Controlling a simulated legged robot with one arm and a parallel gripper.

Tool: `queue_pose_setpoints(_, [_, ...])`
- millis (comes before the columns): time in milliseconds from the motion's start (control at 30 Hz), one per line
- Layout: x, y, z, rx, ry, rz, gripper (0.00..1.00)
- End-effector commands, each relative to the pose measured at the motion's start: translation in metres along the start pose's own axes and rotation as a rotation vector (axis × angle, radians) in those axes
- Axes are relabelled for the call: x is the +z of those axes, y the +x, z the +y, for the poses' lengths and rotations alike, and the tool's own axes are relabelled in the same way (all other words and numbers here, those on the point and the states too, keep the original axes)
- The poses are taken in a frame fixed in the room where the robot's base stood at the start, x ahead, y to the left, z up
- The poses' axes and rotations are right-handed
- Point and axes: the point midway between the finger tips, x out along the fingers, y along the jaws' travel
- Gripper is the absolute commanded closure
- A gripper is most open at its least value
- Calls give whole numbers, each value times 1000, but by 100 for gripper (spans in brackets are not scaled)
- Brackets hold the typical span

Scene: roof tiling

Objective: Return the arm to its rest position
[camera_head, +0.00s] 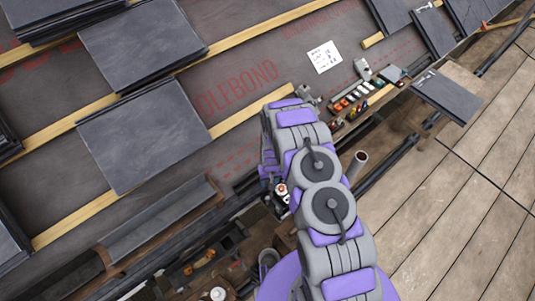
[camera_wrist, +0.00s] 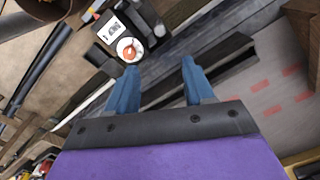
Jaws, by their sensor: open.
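My arm, purple and grey, rises from the bottom of the head view and reaches over the lower edge of the roof. The end of the arm is turned down and mostly hidden behind its own links in that view. In the wrist view my gripper (camera_wrist: 158,75) shows two blue fingers set well apart, open, with nothing between them. Beyond the fingers lie dark gutter-like strips and the roof's edge. A small device with a white and orange disc (camera_wrist: 128,48) lies past the left finger; it appears beside the arm in the head view (camera_head: 282,189).
Slate tiles (camera_head: 145,132) lie on wooden battens (camera_head: 245,110) at left. A tray of coloured items (camera_head: 355,98) and a paper note (camera_head: 324,57) are right of the arm. A slate (camera_head: 447,95) rests near the plank deck (camera_head: 440,200). An upright pipe (camera_head: 357,165) stands close beside the arm.

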Motion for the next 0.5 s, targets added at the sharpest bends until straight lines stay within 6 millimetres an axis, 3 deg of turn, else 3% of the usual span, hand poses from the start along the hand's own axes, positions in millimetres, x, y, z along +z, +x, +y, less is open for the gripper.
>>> queue_pose_setpoints(300, [-1,-5,0,-1,0,0,48])
queue_pose_setpoints(500, [-8,-42,0,-7,5,-2,48])
